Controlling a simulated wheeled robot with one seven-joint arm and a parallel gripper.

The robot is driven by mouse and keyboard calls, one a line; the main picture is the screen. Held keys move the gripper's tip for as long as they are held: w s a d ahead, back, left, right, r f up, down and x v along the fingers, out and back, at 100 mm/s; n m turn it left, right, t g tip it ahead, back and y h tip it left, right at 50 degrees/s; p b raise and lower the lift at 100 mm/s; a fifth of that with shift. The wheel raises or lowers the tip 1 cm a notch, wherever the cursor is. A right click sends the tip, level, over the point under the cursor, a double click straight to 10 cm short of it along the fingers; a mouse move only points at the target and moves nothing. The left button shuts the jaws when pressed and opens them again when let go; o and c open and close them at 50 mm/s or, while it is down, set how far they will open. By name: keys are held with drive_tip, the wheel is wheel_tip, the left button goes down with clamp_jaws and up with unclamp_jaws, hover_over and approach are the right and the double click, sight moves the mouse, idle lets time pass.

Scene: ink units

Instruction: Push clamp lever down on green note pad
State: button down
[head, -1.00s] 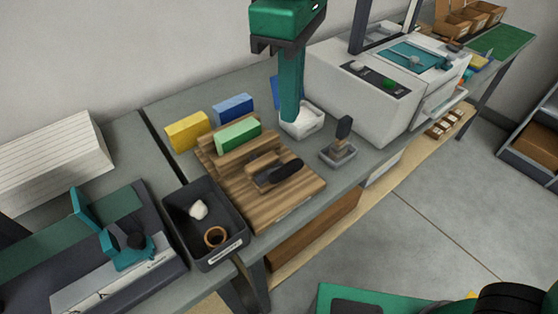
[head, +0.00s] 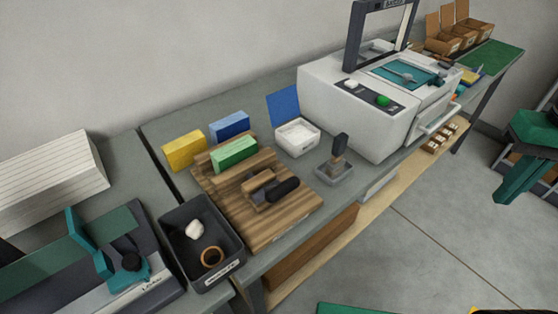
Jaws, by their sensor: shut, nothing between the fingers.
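The green note pad (head: 234,154) stands on edge in a stepped wooden holder (head: 285,222) on the bench. In front of it on the holder is a small wooden block with a dark lever handle (head: 283,189), which lies low and points to the right. Whether it presses on the pad cannot be made out. My gripper (head: 502,194) is at the far right edge, over the floor and well away from the holder. Its teal fingers are together and hold nothing.
Yellow (head: 184,150) and blue (head: 229,126) pads stand behind the holder. A dark tray (head: 187,254) is at its left. A white box with blue lid (head: 297,137), a stamp (head: 339,158) on a grey base and a large white machine (head: 360,105) stand to the right.

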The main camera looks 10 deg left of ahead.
drive_tip(key=s+d+f+m, duration=0.4)
drive_tip(key=s+d, duration=0.3)
drive_tip(key=s, duration=0.2)
drive_tip(key=shift+d+f+m, duration=0.15)
drive_tip(key=shift+f+m, duration=0.25)
drive_tip(key=shift+m, duration=0.5)
drive_tip(key=shift+s, duration=0.15)
